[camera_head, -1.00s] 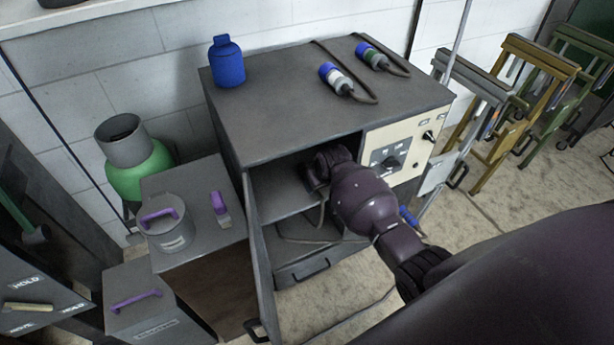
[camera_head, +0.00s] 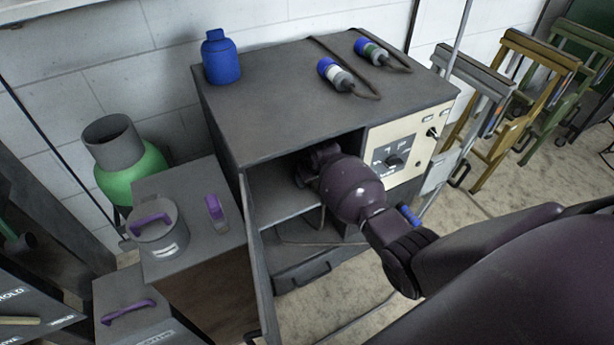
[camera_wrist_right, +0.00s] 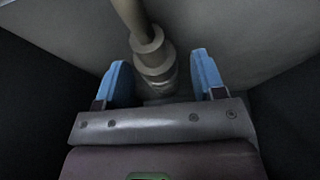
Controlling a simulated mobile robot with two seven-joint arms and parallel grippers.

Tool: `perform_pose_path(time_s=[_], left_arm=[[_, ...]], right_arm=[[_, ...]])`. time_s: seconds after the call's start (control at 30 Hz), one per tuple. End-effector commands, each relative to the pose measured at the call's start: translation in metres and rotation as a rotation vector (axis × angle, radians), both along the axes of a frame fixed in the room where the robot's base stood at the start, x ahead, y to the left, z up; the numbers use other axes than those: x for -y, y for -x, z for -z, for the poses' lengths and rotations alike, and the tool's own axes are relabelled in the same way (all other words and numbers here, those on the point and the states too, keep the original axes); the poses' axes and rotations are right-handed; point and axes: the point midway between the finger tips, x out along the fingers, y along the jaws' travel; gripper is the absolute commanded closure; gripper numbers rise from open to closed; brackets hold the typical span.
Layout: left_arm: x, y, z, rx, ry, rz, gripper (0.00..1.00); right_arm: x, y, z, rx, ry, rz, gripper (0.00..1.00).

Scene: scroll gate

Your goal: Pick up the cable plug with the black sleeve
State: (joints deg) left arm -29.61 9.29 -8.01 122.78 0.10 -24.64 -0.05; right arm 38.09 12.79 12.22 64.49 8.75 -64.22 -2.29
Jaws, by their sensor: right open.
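In the right wrist view a plug-like part (camera_wrist_right: 153,50) with stepped grey-beige collars and a thick cable stands between my fingers. Its lower end is dim, and I cannot tell its sleeve colour. My right gripper (camera_wrist_right: 160,74) is open, with one blue fingertip on each side of it; contact is not clear. In the head view my right arm reaches into the open cabinet (camera_head: 270,110), which hides the gripper. My left gripper is not in view.
The cabinet's open door (camera_head: 262,270) stands left of my arm, and a control panel (camera_head: 400,155) is on the right. A blue bottle (camera_head: 221,58) stands on the cabinet top. A lidded grey pot (camera_head: 160,237) is at left. Folded trestles (camera_head: 520,85) stand at right.

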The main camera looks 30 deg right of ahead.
Motion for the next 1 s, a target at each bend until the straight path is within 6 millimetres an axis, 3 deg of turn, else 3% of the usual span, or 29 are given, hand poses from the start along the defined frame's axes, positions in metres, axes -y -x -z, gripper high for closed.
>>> perform_pose_path(time_s=[0.07,0.47,0.77,0.97,1.0], left_arm=[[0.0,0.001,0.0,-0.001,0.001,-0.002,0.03],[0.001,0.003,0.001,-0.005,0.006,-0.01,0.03],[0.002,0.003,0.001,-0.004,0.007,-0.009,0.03],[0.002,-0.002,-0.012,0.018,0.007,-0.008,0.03],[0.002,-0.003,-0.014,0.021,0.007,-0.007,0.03]], right_arm=[[0.0,0.0,-0.001,0.0,0.0,0.0,0.38],[0.0,0.0,0.0,-0.001,0.0,0.0,1.0],[0.0,0.0,-0.002,0.0,0.0,0.0,1.0],[0.0,-0.001,-0.023,0.006,0.0,0.0,1.0],[0.0,0.007,-0.02,0.002,0.0,0.001,1.0]])
